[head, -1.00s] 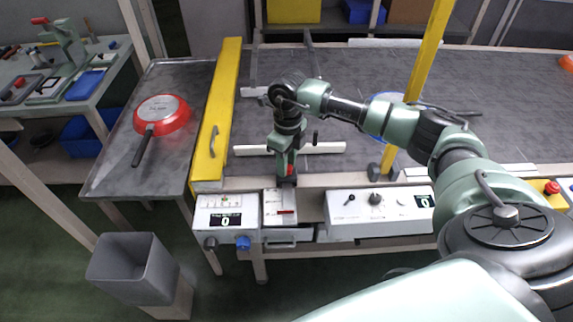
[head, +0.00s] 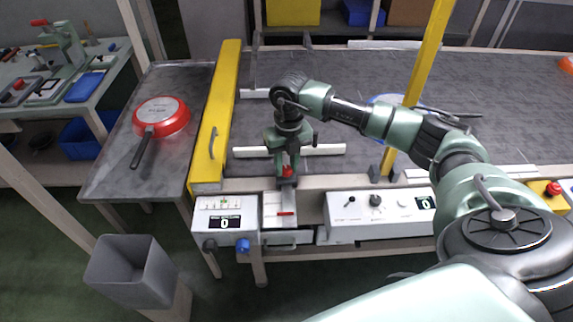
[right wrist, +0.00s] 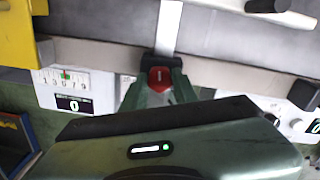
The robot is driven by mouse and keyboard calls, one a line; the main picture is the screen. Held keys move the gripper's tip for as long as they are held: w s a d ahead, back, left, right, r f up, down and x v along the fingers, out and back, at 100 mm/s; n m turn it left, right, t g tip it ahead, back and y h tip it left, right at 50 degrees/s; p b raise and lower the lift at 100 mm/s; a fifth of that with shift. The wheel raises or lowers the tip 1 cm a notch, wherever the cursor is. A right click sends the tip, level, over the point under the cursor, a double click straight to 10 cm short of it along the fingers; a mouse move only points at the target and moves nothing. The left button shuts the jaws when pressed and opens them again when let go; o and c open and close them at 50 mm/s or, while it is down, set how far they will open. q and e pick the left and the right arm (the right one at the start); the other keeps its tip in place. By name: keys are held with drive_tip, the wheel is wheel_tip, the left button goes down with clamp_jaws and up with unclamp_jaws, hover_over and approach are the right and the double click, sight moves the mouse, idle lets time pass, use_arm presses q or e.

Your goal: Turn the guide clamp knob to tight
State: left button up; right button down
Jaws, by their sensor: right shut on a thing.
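The red guide clamp knob (right wrist: 159,77) sits on a black clamp block at the near edge of the conveyor. A pale marker line shows on its face in the right wrist view. In the head view the knob (head: 287,172) is partly covered by my right gripper. My right gripper (head: 287,168) points down and is shut on the knob, with one green finger on each side of it in the right wrist view (right wrist: 158,86). A white guide bar (right wrist: 169,28) runs away from the clamp. My left gripper is not in view.
A yellow gate (head: 213,140) stands left of the clamp. Control boxes (head: 226,222) with dials and displays line the front edge. A yellow post (head: 420,60) rises behind my right arm. A red pan (head: 160,117) lies on the left metal table.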

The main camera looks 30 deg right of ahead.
sight(287, 168)
drive_tip(key=shift+w+r, duration=0.15)
drive_tip(key=c, duration=1.1)
unclamp_jaws()
wheel_tip(287, 168, up, 8)
drive_tip(key=shift+d+f+b, duration=0.15)
drive_tip(key=shift+b, duration=0.5)
